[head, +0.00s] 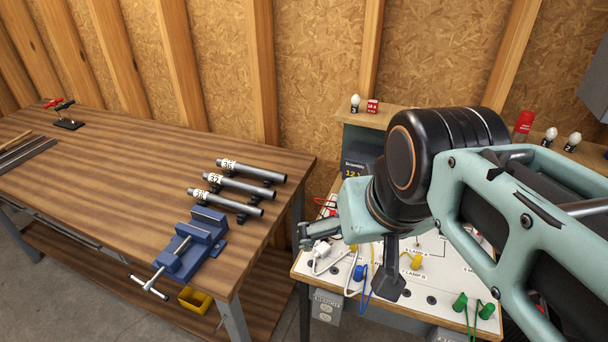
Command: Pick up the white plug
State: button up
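The white plug (321,250) lies near the left edge of the white-topped circuit board bench (425,299), with a white cord running from it. My gripper (347,258) hangs over this part of the bench. One finger shows just above and left of the plug, the other to the right of it, and they are spread wide apart. Nothing shows held between them. The plug appears below the fingers, but its exact distance from them cannot be told. My wrist and arm hide much of the bench's middle.
A blue plug (359,273), yellow plugs (416,262) and green plugs (460,302) with wires crowd the board. A wooden workbench (110,190) at left holds a blue vise (195,242) and labelled pipes (235,187). A shelf with bulbs stands behind.

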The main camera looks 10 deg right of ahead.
aim_at(324, 248)
jog(key=j+z, duration=0.4)
jog(key=k+l+u, duration=0.4)
jog(key=k, duration=0.2)
jog(key=k+l+u, duration=0.4)
jog(key=u, duration=0.25)
jog(key=k+l+u, duration=0.2)
jog(key=u, duration=0.2)
jog(key=k+l+u, duration=0.3)
jog(key=l, duration=0.2)
